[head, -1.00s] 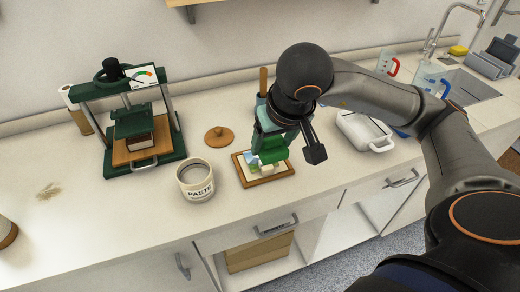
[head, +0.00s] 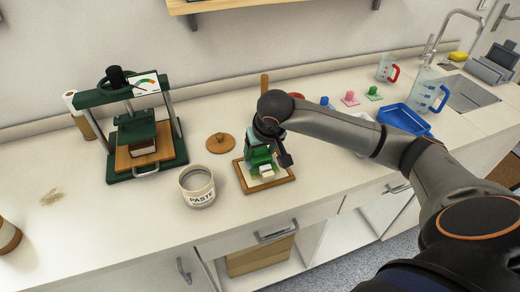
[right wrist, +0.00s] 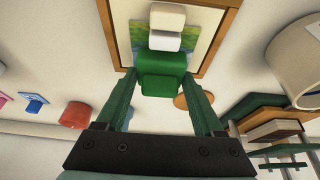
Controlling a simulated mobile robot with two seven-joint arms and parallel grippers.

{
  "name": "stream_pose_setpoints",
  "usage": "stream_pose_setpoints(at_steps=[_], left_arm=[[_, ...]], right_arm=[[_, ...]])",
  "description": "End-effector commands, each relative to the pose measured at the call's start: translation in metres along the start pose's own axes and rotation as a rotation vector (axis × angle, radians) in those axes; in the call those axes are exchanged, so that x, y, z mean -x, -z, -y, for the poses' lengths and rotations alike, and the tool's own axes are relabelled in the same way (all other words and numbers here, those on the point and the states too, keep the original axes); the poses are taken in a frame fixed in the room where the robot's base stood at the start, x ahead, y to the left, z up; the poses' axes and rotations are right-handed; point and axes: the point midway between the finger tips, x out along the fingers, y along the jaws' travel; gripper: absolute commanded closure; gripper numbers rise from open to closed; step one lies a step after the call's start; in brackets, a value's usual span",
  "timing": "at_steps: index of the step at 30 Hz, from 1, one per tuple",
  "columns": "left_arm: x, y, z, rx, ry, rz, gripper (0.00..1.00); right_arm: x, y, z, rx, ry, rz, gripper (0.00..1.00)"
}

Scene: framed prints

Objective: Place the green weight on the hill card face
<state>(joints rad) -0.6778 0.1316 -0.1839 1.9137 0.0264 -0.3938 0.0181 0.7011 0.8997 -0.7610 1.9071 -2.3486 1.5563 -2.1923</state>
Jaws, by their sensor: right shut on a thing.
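The green weight (right wrist: 162,75) is a green block between the fingers of my right gripper (right wrist: 160,82) in the right wrist view. My right gripper (head: 260,163) is shut on it, low over the wooden-framed card in the head view. The frame's rim (head: 268,187) surrounds the hill card face (right wrist: 193,38), which shows blue and green; the gripper and blocks hide much of it. A pale block (right wrist: 165,28) is just beyond the green weight, over the card. Whether the green weight touches the card cannot be told. My left gripper is not in view.
A paste jar (head: 197,187) stands close left of the frame, with a round wooden lid (head: 220,142) behind. A green press (head: 145,130) is farther left. Pink (head: 349,98) and green (head: 374,93) pieces, a blue tray (head: 403,118) and jugs are at right.

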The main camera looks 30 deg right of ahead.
Motion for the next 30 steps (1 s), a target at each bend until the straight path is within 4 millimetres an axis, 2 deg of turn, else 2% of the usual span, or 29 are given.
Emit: stream_pose_setpoints(at_steps=[11, 12, 20, 30], left_arm=[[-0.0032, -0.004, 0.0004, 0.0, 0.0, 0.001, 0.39], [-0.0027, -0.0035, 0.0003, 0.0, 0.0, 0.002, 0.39], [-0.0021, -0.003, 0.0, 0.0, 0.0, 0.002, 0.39], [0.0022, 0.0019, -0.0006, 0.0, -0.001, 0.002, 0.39]], right_arm=[[-0.0042, -0.0007, 0.0, -0.001, 0.001, -0.005, 1.0], [-0.0042, -0.0015, -0.0001, 0.0, 0.0, -0.001, 0.28], [-0.0035, -0.0013, -0.0001, 0.0, 0.0, -0.001, 0.01], [0.0021, 0.0011, 0.0001, -0.001, 0.0, -0.001, 0.01]])
